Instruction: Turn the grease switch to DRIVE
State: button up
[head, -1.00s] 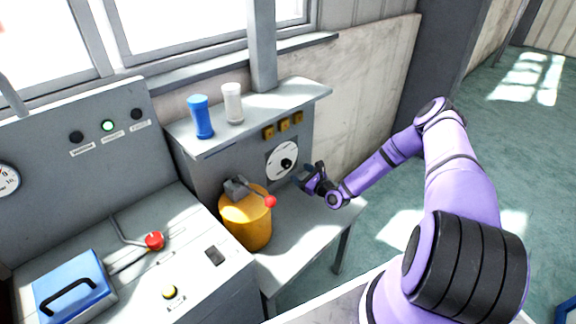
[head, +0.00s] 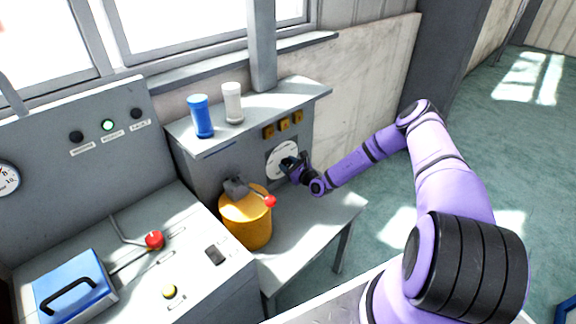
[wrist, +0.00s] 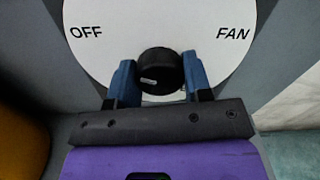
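The grease switch is a white round dial (head: 279,152) on the grey panel behind the side bench. In the wrist view the dial (wrist: 205,30) shows OFF at left and FAN at right; no DRIVE label is in sight. Its black knob (wrist: 160,68) sits between the blue fingers of my gripper (wrist: 158,82). The fingers are apart, one on each side of the knob; a gap shows at the left, and the right finger is very close to it. In the head view my gripper (head: 291,164) covers the knob.
A yellow canister (head: 245,222) with a red-tipped lever (head: 269,201) stands on the bench left of my gripper. Blue (head: 201,117) and white (head: 233,102) cylinders stand on the shelf above. Orange blocks (head: 284,124) sit above the dial. The bench's right part (head: 315,215) is clear.

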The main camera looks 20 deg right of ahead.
jog(key=c, duration=0.3)
jog(key=m, duration=0.8)
jog(key=shift+m, duration=0.3)
dwell(0.4)
jog(key=o, duration=0.9)
